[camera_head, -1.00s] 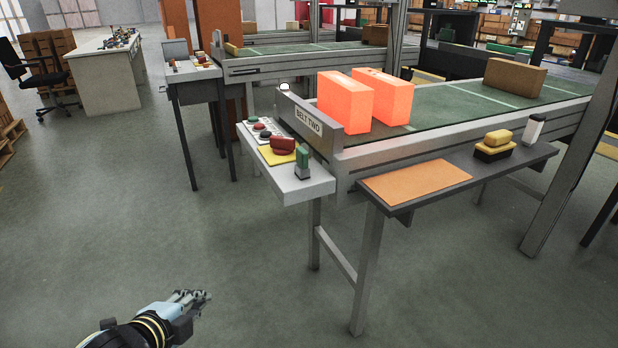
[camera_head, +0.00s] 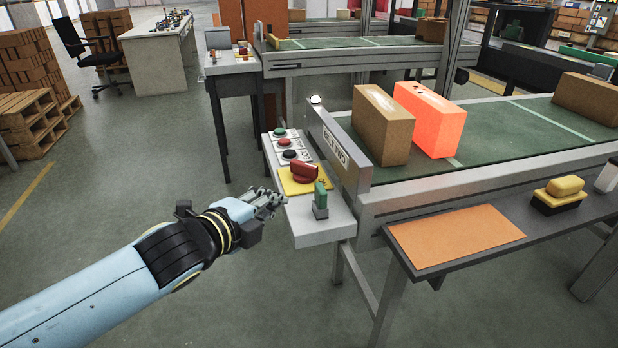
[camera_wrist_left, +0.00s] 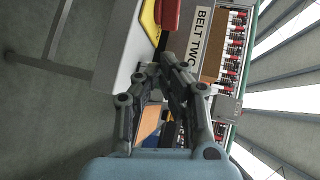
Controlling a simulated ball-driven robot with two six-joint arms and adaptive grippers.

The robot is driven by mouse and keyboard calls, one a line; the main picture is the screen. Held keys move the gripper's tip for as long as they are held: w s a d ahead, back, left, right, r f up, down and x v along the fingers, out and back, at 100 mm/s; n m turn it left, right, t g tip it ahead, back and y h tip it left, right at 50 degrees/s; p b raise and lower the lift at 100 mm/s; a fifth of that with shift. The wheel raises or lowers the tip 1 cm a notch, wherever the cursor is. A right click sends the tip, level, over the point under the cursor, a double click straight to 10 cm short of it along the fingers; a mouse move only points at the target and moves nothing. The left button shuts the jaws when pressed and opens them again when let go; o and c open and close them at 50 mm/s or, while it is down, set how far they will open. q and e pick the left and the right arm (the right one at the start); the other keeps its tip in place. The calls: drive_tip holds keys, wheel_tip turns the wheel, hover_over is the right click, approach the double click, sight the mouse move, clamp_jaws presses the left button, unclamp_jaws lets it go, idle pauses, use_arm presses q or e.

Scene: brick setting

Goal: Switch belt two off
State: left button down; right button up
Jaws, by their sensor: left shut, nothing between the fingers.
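The belt two control box (camera_head: 330,229) is pale grey and stands at the near end of the belt, below the BELT TWO sign (camera_head: 334,149). It carries a red rotary switch (camera_head: 304,172) on a yellow plate (camera_head: 290,184), a green upright part (camera_head: 320,194), and a row of green, red and black buttons (camera_head: 285,143). My left gripper (camera_head: 277,198) is shut and empty, just left of the box edge. In the left wrist view the shut fingers (camera_wrist_left: 163,74) show below the red switch (camera_wrist_left: 170,14) and yellow plate (camera_wrist_left: 150,24). My right gripper is out of view.
A brown block (camera_head: 383,125) and a glowing orange block (camera_head: 431,120) stand on the green belt (camera_head: 480,143). A dark side shelf with an orange sheet (camera_head: 455,236) juts out at the right.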

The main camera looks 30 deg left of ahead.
sight(314, 176)
use_arm(q)
drive_tip(key=x, duration=0.8)
drive_tip(key=r+x, duration=0.1)
drive_tip(key=x, duration=0.3)
drive_tip(key=shift+w+f, duration=0.1)
drive_tip(key=shift+w, duration=0.35)
drive_tip(key=shift+w+a, duration=0.1)
drive_tip(key=shift+w, duration=0.4)
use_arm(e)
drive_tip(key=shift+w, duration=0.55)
